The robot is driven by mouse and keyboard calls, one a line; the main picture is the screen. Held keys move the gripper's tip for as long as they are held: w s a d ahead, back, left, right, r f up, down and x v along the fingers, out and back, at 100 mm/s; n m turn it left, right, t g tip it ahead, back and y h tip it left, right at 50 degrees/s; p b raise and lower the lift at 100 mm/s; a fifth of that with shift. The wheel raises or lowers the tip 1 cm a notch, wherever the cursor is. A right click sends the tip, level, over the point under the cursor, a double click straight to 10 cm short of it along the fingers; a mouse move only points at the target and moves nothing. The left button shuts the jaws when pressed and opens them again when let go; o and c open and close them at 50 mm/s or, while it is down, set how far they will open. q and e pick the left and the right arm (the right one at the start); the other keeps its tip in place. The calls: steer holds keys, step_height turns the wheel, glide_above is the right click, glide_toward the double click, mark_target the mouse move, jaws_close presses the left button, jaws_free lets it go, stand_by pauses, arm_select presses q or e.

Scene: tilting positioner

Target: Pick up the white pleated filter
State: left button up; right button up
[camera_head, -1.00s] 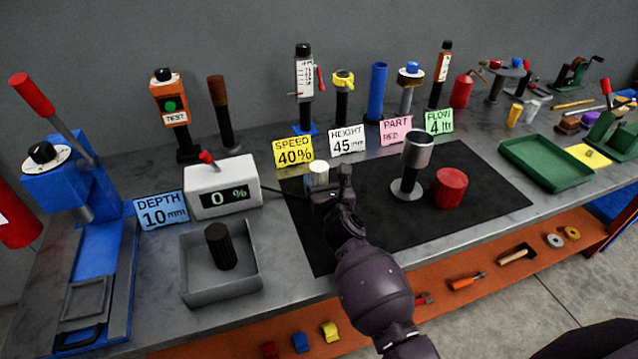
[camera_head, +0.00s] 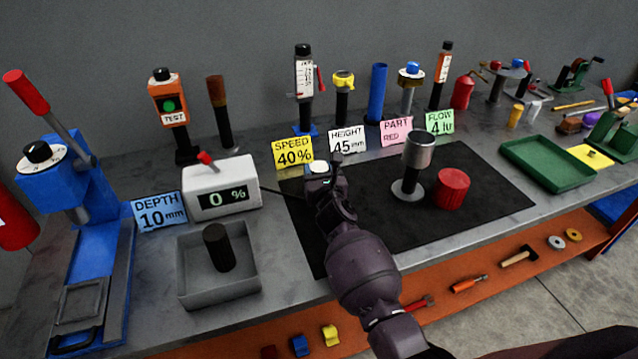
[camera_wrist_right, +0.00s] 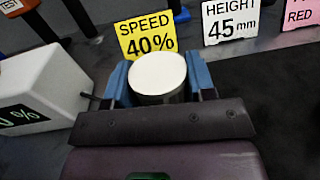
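The white pleated filter (camera_head: 318,169) is a short, pale, round cylinder near the left end of the dark mat. My right gripper (camera_head: 318,178) is at it, reaching in from the front and hiding its lower part in the head view. In the right wrist view, the filter's round white top (camera_wrist_right: 158,73) lies between the two blue fingers (camera_wrist_right: 158,82), one on each side. No clear gap shows beside it, but I cannot tell whether the fingers press on it. My left gripper is not in view.
The yellow SPEED sign (camera_head: 294,151) stands just behind the filter. The white readout box (camera_head: 222,188) is close on the left. A silver cup on a stand (camera_head: 418,152) and a red cylinder (camera_head: 452,188) stand further right on the mat (camera_head: 455,235).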

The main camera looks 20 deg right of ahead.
steer(key=shift+c, duration=0.8)
steer(key=shift+r, duration=0.1)
